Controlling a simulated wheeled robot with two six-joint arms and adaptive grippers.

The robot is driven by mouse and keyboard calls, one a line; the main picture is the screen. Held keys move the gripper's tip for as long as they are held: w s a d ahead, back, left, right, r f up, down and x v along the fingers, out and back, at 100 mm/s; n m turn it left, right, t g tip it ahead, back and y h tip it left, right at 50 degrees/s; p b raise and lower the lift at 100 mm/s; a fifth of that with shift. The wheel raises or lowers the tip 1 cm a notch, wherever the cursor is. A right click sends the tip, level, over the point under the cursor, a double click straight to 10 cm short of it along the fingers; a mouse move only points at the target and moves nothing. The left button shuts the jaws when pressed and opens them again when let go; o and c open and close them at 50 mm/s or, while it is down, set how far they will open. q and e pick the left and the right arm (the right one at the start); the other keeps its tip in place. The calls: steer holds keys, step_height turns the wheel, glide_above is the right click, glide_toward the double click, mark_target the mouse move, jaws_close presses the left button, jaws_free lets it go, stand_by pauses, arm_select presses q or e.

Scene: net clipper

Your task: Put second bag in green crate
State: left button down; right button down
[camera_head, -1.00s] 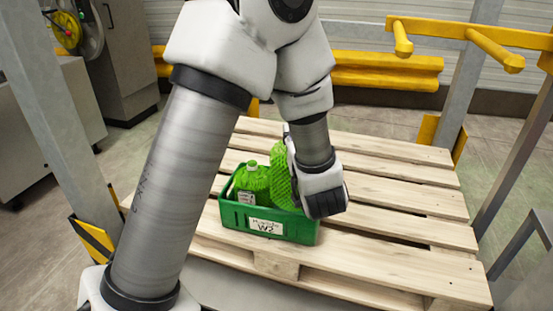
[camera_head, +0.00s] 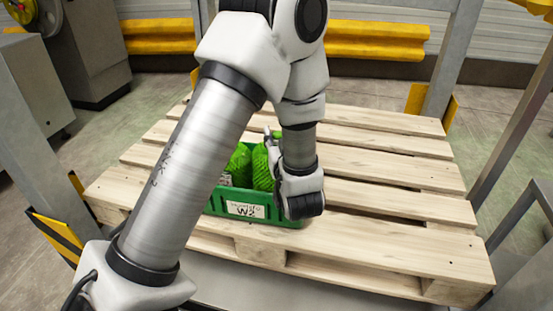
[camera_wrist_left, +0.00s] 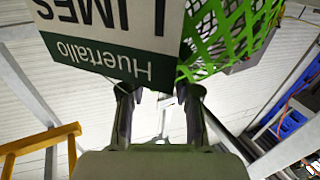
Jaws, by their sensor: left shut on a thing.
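The green crate (camera_head: 280,216) with a white "W2" label stands on the wooden pallet. One green net bag (camera_head: 239,166) sits in its left part. A second green net bag (camera_head: 262,168) is beside it, within the crate's outline, partly behind my left gripper (camera_head: 272,148). My left gripper is shut on this bag at its top. In the left wrist view, the fingers (camera_wrist_left: 157,98) are at the bag's white "Huertallo LIMES" label (camera_wrist_left: 110,35), with green net (camera_wrist_left: 225,35) beside it. Whether the bag touches the crate floor is hidden. My right gripper is out of view.
The pallet (camera_head: 385,195) is bare to the right of and behind the crate. Yellow barriers (camera_head: 375,40) and grey posts (camera_head: 455,60) stand around it. A grey machine (camera_head: 90,50) is at the back left.

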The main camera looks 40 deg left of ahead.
mark_target(263, 181)
arm_select(q)
steer(key=shift+f+b, duration=0.95)
steer(key=shift+f, duration=1.4)
steer(key=shift+f, duration=0.15)
steer(key=c, duration=0.8)
jaws_free()
